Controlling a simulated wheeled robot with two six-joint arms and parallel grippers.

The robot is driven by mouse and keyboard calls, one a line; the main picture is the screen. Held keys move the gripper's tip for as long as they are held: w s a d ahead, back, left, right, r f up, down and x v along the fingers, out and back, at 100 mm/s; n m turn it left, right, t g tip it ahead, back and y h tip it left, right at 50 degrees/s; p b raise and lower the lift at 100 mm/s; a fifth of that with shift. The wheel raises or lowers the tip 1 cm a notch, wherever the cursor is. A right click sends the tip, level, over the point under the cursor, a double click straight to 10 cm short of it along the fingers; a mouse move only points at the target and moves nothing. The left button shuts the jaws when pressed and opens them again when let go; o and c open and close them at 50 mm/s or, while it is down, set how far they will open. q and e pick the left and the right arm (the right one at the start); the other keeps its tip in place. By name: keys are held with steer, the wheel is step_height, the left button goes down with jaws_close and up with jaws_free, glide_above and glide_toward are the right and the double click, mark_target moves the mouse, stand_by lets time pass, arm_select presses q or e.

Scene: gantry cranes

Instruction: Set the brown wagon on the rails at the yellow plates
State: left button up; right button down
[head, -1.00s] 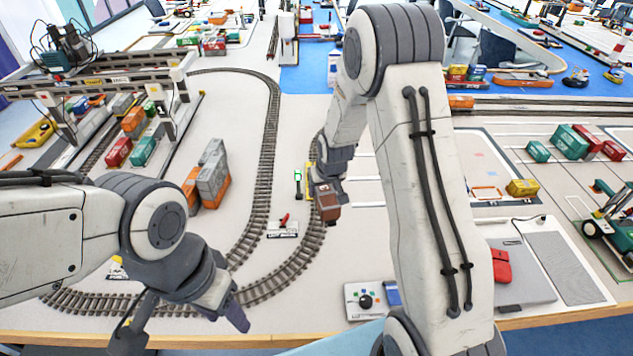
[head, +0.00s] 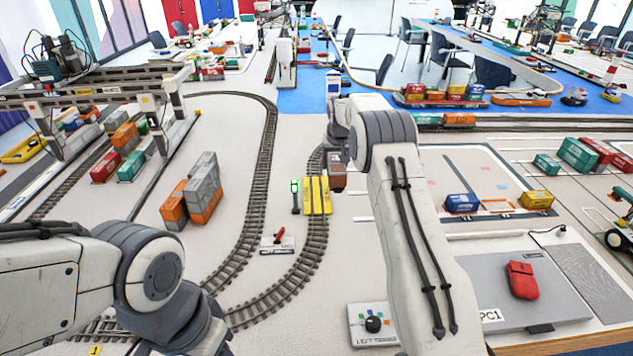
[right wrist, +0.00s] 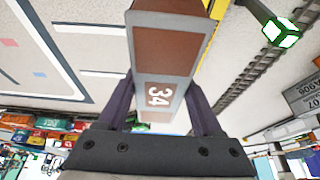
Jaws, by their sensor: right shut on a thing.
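The brown wagon (head: 338,179) is held by my right gripper (head: 336,158), just right of the yellow plates. In the right wrist view, the wagon (right wrist: 166,45), marked 34, sits between the two dark fingers of the right gripper (right wrist: 165,110). The yellow plates (head: 317,196) lie on the curved rails (head: 312,238), a little left of the wagon. They also show in the right wrist view (right wrist: 262,68) beside the wagon. The wagon appears apart from the rails; its exact height is unclear. My left gripper is below the head view's edge; only its arm shows.
A green signal (head: 295,195) stands left of the plates. A red lever (head: 278,236) on a small base sits inside the curve. Grey and orange containers (head: 192,190) stand further left. A control box (head: 372,325) is near the front. White table right of the plates is mostly clear.

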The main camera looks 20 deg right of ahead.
steer(key=w+a+f, duration=0.1)
steer(key=f, duration=0.1)
steer(key=w+a+f+p, duration=0.1)
steer(key=a+f, duration=0.1)
steer(key=f, duration=0.1)
steer(key=w+a+f+p, duration=0.1)
steer(key=w+f, duration=0.1)
steer(key=shift+a+f, duration=0.3)
steer(key=shift+a, duration=0.1)
steer(key=shift+f, duration=0.1)
steer(key=shift+f, duration=0.15)
steer(key=shift+c, duration=0.2)
jaws_free()
